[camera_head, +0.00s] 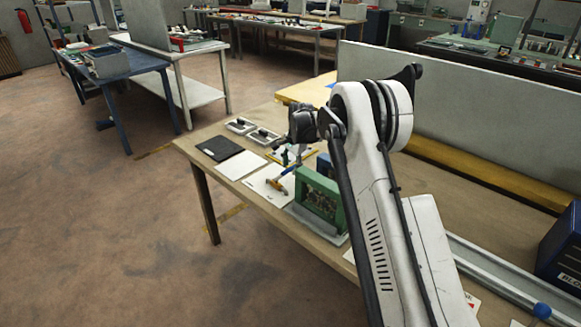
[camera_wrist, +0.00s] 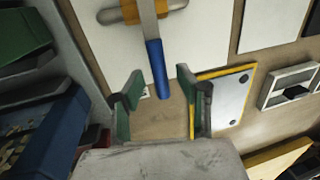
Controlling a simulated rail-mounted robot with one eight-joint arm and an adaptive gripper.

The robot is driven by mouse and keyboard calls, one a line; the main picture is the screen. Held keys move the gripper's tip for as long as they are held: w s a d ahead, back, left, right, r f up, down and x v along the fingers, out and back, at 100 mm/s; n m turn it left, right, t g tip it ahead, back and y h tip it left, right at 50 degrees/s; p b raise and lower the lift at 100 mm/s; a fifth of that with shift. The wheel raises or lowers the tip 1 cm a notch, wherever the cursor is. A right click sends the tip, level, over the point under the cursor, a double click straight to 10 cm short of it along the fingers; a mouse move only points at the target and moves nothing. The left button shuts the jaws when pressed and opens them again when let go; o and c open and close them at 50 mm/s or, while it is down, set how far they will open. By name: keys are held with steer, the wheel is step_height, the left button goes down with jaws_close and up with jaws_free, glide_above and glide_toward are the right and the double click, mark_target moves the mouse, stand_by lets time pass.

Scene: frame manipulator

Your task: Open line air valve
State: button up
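My gripper (camera_wrist: 158,100) shows in the wrist view with two green-padded fingers spread apart. It is open, with nothing held between the fingers.
The wooden workbench (camera_head: 227,134) carries a green-framed device (camera_head: 320,198), a black mat (camera_head: 218,148) and small trays (camera_head: 262,136). A grey partition (camera_head: 460,118) stands behind. A blue box (camera_head: 562,248) and a blue ball knob (camera_head: 541,311) are at right. Open floor lies left.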

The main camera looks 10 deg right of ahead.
steer(key=shift+f, duration=0.25)
jaws_close()
steer(key=shift+w+a, duration=0.1)
steer(key=shift+a, duration=0.1)
